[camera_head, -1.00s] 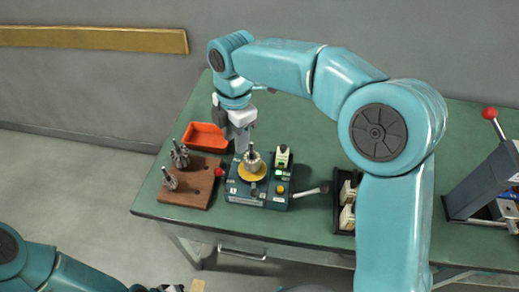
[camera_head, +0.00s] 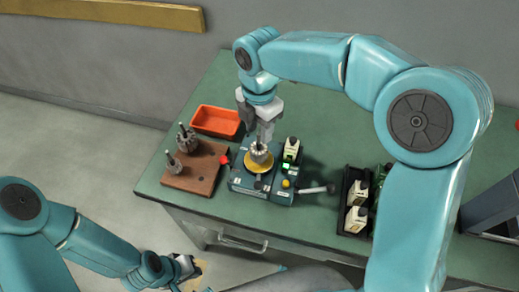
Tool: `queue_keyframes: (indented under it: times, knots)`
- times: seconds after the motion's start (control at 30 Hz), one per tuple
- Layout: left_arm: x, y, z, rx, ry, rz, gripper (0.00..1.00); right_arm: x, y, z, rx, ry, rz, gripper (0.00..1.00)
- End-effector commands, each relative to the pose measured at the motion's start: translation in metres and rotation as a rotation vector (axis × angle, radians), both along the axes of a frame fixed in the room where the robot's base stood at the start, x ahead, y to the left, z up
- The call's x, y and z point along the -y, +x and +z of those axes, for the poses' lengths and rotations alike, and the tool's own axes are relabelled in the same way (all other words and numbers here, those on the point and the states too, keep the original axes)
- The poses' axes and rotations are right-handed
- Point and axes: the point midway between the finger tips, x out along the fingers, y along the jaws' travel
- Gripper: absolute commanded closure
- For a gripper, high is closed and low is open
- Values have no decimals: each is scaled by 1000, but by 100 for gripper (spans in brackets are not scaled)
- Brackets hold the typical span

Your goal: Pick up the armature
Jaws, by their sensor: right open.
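A silver armature (camera_head: 260,153) stands upright on the yellow disc (camera_head: 253,168) of a teal winding machine (camera_head: 243,184). My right gripper (camera_head: 264,138) is open and points down just above the armature, its fingers overlapping the armature's top in the picture. I cannot tell whether they touch it. Two more metal armatures stand in a brown wooden block (camera_head: 203,178) to the left, a larger one (camera_head: 186,140) at the back and a smaller one (camera_head: 175,166) in front. My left gripper (camera_head: 188,268) is low at the bottom, off the table's front; its jaws are unclear.
An orange tray (camera_head: 216,122) lies behind the block. A red knob (camera_head: 224,160) sits between block and machine. A lever (camera_head: 318,189) sticks out right of the machine, by a black bin (camera_head: 352,205) with pale boxes. The green table (camera_head: 310,115) is clear behind.

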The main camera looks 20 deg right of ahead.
Motion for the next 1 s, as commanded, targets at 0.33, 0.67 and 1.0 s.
queue_keyframes:
  times: [0.33,0.67,1.0]
  knots:
    - [0,0,6,0,0,0,100,2,4,-43,-4,-1,0,60]
    - [0,0,6,0,0,0,100,3,6,-57,0,0,-1,60]
    - [0,0,6,0,0,0,100,3,6,-56,1,0,-1,100]
